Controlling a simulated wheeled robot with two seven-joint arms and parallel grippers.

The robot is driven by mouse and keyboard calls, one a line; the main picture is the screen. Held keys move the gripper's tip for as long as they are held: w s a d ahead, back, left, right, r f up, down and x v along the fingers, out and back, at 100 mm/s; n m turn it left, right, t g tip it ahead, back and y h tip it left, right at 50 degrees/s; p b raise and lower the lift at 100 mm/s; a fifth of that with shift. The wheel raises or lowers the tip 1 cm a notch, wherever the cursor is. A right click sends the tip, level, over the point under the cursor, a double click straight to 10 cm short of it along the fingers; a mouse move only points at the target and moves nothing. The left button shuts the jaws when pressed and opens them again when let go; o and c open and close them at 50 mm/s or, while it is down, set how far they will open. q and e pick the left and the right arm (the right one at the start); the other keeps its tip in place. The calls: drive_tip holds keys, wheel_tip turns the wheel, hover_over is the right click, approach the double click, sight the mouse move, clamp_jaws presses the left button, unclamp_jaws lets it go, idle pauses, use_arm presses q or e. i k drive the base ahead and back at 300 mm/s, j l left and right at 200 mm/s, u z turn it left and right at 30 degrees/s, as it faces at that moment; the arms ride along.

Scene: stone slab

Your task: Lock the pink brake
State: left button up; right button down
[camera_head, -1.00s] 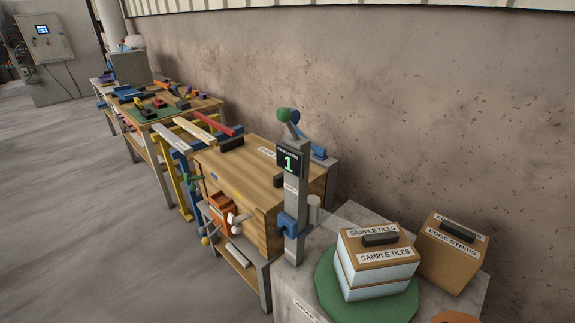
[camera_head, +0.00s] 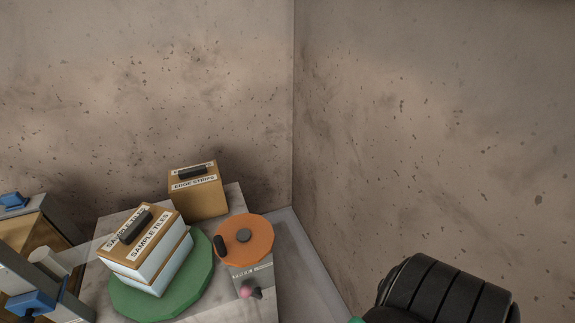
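A small pink knob (camera_head: 244,291) shows low in the head view, in front of the grey block under an orange disc (camera_head: 246,240); a dark part sits beside the knob. I take it for the pink brake, but its position is too small to tell. The orange disc has a dark hub and a dark handle at its left edge. Neither of my grippers is in view.
A stone slab (camera_head: 222,220) carries a green turntable (camera_head: 197,290) with a sample tiles box (camera_head: 146,249) on it. An edge strips box (camera_head: 198,190) stands behind. A grey post with a blue clamp (camera_head: 30,303) is at left. Walls meet in a corner behind. A black rounded part fills the lower right.

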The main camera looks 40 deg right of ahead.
sight(246, 291)
drive_tip(key=k+z, duration=0.15)
drive_tip(key=z, duration=0.55)
